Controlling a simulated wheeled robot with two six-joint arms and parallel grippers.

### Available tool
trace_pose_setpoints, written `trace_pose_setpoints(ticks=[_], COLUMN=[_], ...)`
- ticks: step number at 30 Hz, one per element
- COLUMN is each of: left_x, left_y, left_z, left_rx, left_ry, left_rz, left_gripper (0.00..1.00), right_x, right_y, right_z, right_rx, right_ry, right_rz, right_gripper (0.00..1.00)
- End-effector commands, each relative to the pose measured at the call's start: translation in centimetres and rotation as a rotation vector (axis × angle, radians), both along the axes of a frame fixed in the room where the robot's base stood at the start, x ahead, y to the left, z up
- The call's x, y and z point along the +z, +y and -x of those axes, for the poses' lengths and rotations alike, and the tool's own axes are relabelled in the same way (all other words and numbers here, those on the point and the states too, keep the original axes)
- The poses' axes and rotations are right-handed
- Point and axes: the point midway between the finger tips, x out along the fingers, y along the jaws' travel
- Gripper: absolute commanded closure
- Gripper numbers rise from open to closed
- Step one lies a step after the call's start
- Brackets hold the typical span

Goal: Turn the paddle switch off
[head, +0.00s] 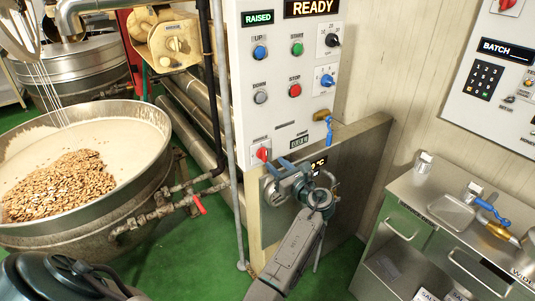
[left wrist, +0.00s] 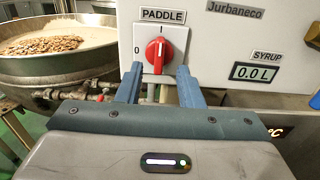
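The paddle switch is a red rotary knob (left wrist: 155,55) on a white plate labelled PADDLE, with 0 at its left and a 1-like mark at its top. Its grip bar stands about upright, toward the top mark. It also shows low on the control panel (head: 262,154) in the head view. My left gripper (head: 274,168) is just in front of the panel. In the left wrist view its two blue fingers (left wrist: 159,78) are apart, one on each side of the knob's lower part, with gaps visible. My right gripper is not in view.
A syrup display (left wrist: 258,73) reads 0.0 L right of the switch. Other buttons, including a red stop button (head: 295,90), sit above. A large kettle (head: 110,210) with nuts and pale mass stands left. A steel cabinet (head: 405,240) stands right.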

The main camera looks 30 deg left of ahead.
Motion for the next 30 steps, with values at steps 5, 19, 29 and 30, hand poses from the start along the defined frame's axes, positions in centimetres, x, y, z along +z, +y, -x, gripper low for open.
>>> trace_pose_setpoints(ticks=[5,19,29,30], left_x=[0.3,-0.1,-0.1,-0.1], left_y=[3.2,5.5,5.5,5.5], left_z=[-1.3,-2.3,-2.3,-2.3], left_rx=[0.001,-0.002,-0.002,-0.002], left_ry=[0.001,0.0,0.0,0.0], left_rz=[-0.002,0.002,0.002,0.002], left_gripper=[0.66,0.66,1.0,1.0], right_x=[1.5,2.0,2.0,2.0], right_y=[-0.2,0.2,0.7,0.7], right_z=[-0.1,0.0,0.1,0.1], right_rx=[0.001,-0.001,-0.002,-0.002], right_ry=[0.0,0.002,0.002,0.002], right_rz=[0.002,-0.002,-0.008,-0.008], right_gripper=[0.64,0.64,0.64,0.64])
